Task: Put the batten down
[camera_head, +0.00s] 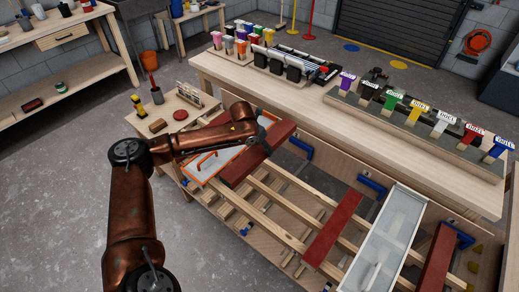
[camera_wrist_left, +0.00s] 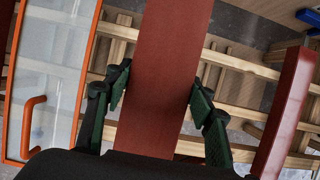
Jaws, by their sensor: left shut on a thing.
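My left gripper (camera_head: 262,142) reaches in from the left in the head view, shut across a dark red batten (camera_head: 243,166). The batten lies slantwise over the pale wooden rails (camera_head: 285,203), just right of an orange-framed panel (camera_head: 207,166). The gripper hides its middle. In the left wrist view the batten (camera_wrist_left: 165,60) runs between the two green-padded fingers (camera_wrist_left: 158,100). I cannot tell whether it touches the rails. My right gripper is out of view.
A second red batten (camera_head: 331,229) lies across the rails, with a white-framed panel (camera_head: 387,240) and another red batten (camera_head: 438,262) to its right. Behind is a bench (camera_head: 300,92) with paint containers and coloured samples. Bare rail shows between the held and second battens.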

